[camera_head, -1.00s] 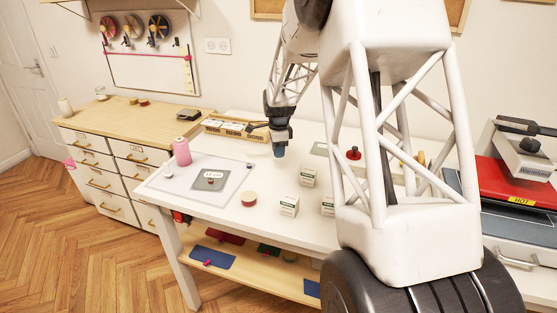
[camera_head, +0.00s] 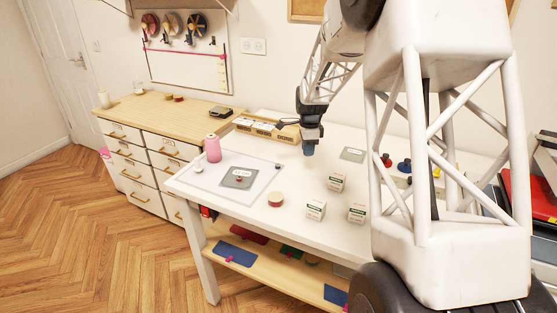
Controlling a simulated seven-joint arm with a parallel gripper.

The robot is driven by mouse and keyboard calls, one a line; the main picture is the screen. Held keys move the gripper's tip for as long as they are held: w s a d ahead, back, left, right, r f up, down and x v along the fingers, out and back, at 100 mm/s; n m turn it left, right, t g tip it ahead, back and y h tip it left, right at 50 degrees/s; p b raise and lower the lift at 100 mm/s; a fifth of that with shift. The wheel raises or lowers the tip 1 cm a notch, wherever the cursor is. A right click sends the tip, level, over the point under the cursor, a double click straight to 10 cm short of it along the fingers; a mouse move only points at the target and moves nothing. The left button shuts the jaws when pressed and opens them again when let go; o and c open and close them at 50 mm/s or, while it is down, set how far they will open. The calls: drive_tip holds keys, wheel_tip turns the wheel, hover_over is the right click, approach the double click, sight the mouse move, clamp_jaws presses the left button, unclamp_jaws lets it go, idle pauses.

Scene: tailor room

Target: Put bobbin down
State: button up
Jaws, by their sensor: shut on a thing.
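My gripper (camera_head: 309,147) points down above the back middle of the white table (camera_head: 300,232). It is shut, with a small blue-grey shape at its tip. The bobbin in its grip is too small and too hidden to make out clearly. A second grey pad (camera_head: 353,155) lies to the right of my gripper.
Several small white-and-green boxes (camera_head: 316,210) and a red-sided round roll (camera_head: 276,199) stand in front of my gripper. A pink thread cone (camera_head: 213,148) stands at the left. A wooden divided box (camera_head: 268,130) sits behind. Red and blue spools (camera_head: 404,165) stand near my arm.

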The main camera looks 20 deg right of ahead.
drive_tip(key=s+a+f+n, duration=0.1)
drive_tip(key=s+a+n, duration=0.1)
drive_tip(key=a+n, duration=0.4)
drive_tip(key=s+a+f+n, duration=0.1)
drive_tip(key=s+a+n, duration=0.1)
drive_tip(key=a+n, duration=0.4)
drive_tip(key=s+a+f+n, duration=0.2)
drive_tip(key=a+n, duration=0.4)
drive_tip(key=a, duration=0.4)
drive_tip(key=shift+s, duration=0.25)
drive_tip(key=shift+s+a+f+n, duration=0.2)
drive_tip(key=shift+s+a+n, duration=0.1)
drive_tip(key=shift+a+n, duration=0.25)
drive_tip(key=shift+w, duration=0.1)
hover_over(239, 169)
drive_tip(key=s, duration=0.4)
drive_tip(key=shift+w+a+f, duration=0.15)
drive_tip(key=shift+f, duration=0.25)
drive_tip(key=shift+w+a+f, duration=0.1)
drive_tip(key=shift+f, duration=0.25)
drive_tip(key=shift+f, duration=0.1)
drive_tip(key=shift+f, duration=1.65)
drive_tip(key=shift+f, duration=0.15)
